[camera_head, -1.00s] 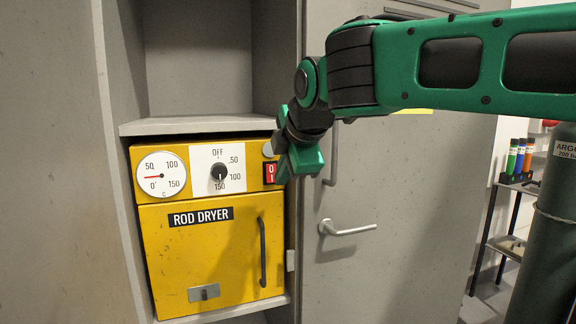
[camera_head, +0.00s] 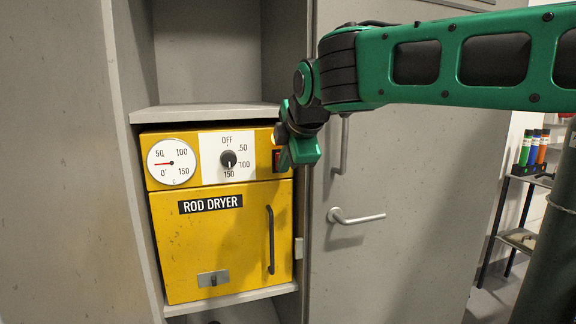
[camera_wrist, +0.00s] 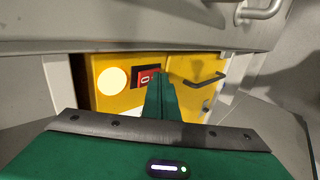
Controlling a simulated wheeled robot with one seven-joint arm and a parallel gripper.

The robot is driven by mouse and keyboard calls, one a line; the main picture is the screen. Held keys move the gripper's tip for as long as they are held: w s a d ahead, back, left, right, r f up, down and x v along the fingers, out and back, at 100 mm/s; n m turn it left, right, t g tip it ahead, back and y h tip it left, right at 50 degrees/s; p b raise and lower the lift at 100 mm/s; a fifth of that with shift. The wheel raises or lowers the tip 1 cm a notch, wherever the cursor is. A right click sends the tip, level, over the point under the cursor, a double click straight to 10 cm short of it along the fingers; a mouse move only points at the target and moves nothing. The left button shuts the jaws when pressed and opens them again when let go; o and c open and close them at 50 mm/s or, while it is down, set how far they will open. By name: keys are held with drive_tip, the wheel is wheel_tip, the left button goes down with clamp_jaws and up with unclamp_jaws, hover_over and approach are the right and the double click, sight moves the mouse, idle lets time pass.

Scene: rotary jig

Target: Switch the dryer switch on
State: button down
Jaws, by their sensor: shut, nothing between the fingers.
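The yellow rod dryer (camera_head: 230,250) sits in a grey cabinet bay. Its red switch (camera_head: 276,160) is at the right end of the control panel, mostly covered by my gripper (camera_head: 290,158) in the head view. In the wrist view the red rocker switch (camera_wrist: 147,78) shows with a white mark, in a dark frame. My gripper's fingers (camera_wrist: 160,90) are shut and empty, their tips just beside the switch's right part. I cannot tell whether they touch it, nor which way the rocker is set.
The panel has a dial gauge (camera_head: 171,162) and a black knob (camera_head: 228,159). A pale round lamp (camera_wrist: 113,82) shows beside the switch. The dryer door handle (camera_head: 270,240) stands out below. A grey cabinet door with a lever handle (camera_head: 356,216) is on the right.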

drive_tip(key=shift+r, duration=0.2)
drive_tip(key=shift+r, duration=0.6)
drive_tip(key=s+f+v, duration=0.1)
drive_tip(key=v, duration=1.2)
drive_tip(key=shift+s+d+f, duration=0.2)
drive_tip(key=shift+d, duration=0.1)
